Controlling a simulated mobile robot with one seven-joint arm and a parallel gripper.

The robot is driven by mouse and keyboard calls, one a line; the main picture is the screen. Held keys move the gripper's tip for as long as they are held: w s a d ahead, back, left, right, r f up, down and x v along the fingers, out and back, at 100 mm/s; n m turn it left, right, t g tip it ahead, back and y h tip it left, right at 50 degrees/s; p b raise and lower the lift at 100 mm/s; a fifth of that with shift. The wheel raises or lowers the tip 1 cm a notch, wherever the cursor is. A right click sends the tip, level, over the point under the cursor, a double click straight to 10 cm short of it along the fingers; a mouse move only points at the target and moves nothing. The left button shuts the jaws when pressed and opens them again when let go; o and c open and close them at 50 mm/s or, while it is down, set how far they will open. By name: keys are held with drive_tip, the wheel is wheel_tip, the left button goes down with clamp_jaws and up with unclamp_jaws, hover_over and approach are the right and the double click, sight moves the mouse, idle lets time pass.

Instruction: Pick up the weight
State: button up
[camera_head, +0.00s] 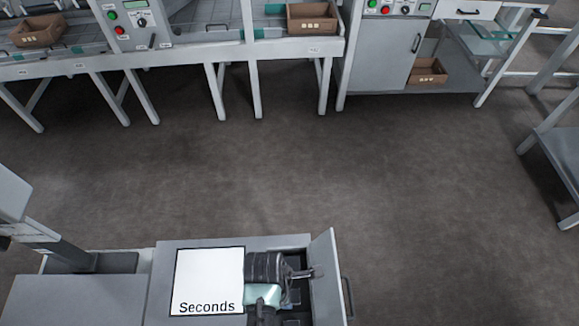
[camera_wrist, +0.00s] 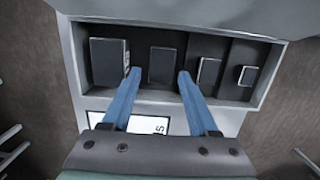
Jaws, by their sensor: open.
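Several dark grey block weights of falling size sit in a row in an open drawer (camera_wrist: 263,55). In the wrist view the largest weight (camera_wrist: 106,62) is at the left, then a mid-sized weight (camera_wrist: 163,64), a smaller weight (camera_wrist: 208,70) and the smallest weight (camera_wrist: 246,75) at the right. My gripper (camera_wrist: 158,73) is open, its blue fingers pointing at the drawer. The fingertips appear on either side of the mid-sized weight; the left one overlaps the largest weight's edge. Contact cannot be told. In the head view my arm hides much of the drawer.
The drawer's front panel (camera_head: 328,276) stands at the right of a grey cabinet. A white "Seconds" plate (camera_head: 208,275) lies on the cabinet top. A conveyor bench with brown crates (camera_head: 312,18) and a control cabinet (camera_head: 382,55) stand at the back. The floor between is clear.

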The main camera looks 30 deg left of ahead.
sight(294, 293)
drive_tip(key=f, duration=0.5)
drive_tip(key=shift+w+d, duration=0.1)
drive_tip(key=shift+d, duration=0.3)
clamp_jaws()
idle(1.0)
